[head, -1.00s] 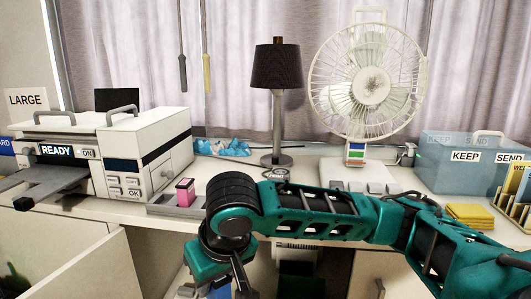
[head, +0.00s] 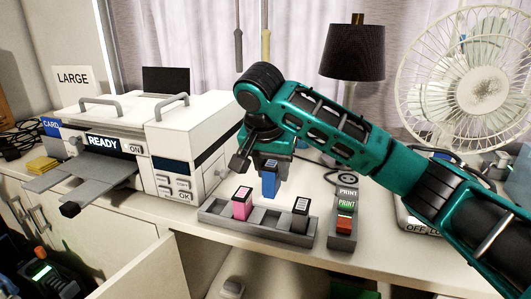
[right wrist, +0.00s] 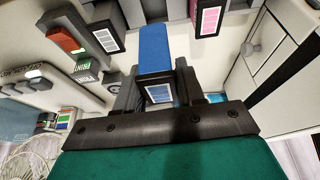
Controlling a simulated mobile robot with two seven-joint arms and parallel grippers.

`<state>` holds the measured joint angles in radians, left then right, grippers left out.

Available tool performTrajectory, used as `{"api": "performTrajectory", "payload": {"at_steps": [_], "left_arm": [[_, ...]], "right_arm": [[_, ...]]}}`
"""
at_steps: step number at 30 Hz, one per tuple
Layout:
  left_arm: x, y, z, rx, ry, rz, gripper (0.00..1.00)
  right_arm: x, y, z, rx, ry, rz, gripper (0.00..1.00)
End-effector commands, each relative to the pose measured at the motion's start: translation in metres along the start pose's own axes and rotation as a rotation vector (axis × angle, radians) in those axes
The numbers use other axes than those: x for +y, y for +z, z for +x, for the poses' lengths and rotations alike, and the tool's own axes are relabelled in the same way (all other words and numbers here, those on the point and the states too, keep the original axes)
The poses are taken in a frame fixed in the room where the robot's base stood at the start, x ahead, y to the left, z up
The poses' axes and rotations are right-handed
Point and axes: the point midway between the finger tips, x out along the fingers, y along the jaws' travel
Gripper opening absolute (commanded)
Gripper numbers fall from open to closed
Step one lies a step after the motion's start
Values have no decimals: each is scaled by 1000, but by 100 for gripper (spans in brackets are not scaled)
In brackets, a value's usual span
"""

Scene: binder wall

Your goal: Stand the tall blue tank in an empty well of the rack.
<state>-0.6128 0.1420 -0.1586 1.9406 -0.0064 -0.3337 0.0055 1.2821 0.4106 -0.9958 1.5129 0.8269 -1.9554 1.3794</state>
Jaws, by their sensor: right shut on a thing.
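The tall blue tank (head: 268,182) hangs upright in my right gripper (head: 271,161), which is shut on its upper part. It is above and behind the middle of the grey rack (head: 252,229), apart from it as far as I can tell. The rack holds a pink tank (head: 242,204) at its left and a black tank (head: 300,214) at its right, with empty well space between them. In the right wrist view the blue tank (right wrist: 155,48) sits between the fingers, with the black tank (right wrist: 103,28) and pink tank (right wrist: 208,18) on either side. My left gripper is out of view.
A white printer (head: 190,145) stands left of the rack. A grey block with PRINT labels and a red button (head: 344,223) stands close to its right. A dark lamp (head: 352,52) and a white fan (head: 463,75) are behind.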

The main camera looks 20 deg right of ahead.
Motion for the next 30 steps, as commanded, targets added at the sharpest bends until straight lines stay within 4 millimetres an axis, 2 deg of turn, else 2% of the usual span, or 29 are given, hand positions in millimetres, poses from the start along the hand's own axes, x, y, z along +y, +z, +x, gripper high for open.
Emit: {"api": "performTrajectory", "payload": {"at_steps": [15, 30], "left_arm": [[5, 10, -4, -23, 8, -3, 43], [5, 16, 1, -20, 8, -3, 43]], "right_arm": [[-1, 2, 0, -3, 1, -1, 7], [0, 18, 41, -2, 3, 0, 7]]}}
